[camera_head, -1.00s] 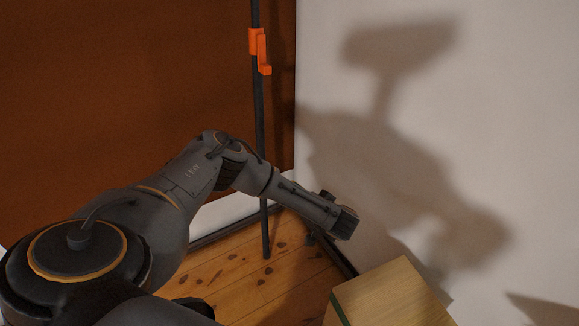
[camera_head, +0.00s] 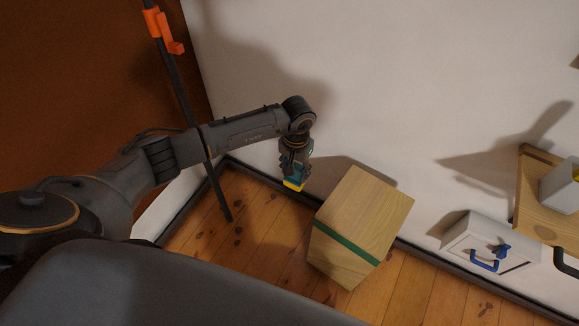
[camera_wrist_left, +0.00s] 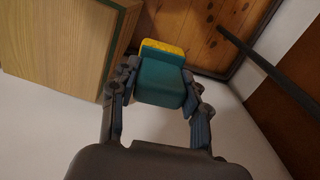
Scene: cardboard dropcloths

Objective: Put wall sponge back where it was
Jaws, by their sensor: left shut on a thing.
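The sponge (camera_head: 293,184) is teal with a yellow layer at its lower end. My left gripper (camera_head: 296,168) is shut on it and points down, close to the white wall and to the left of a wooden box. In the left wrist view, the sponge (camera_wrist_left: 163,80) sits between the two fingers of my left gripper (camera_wrist_left: 160,95), with its yellow edge at the far side. My right gripper is not in view.
The wooden box (camera_head: 372,214) with a green band stands right of the gripper. A dark pole (camera_head: 187,110) with an orange clamp (camera_head: 163,30) leans at left. A white case (camera_head: 490,240) with a blue handle and a wooden shelf (camera_head: 540,205) are at right.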

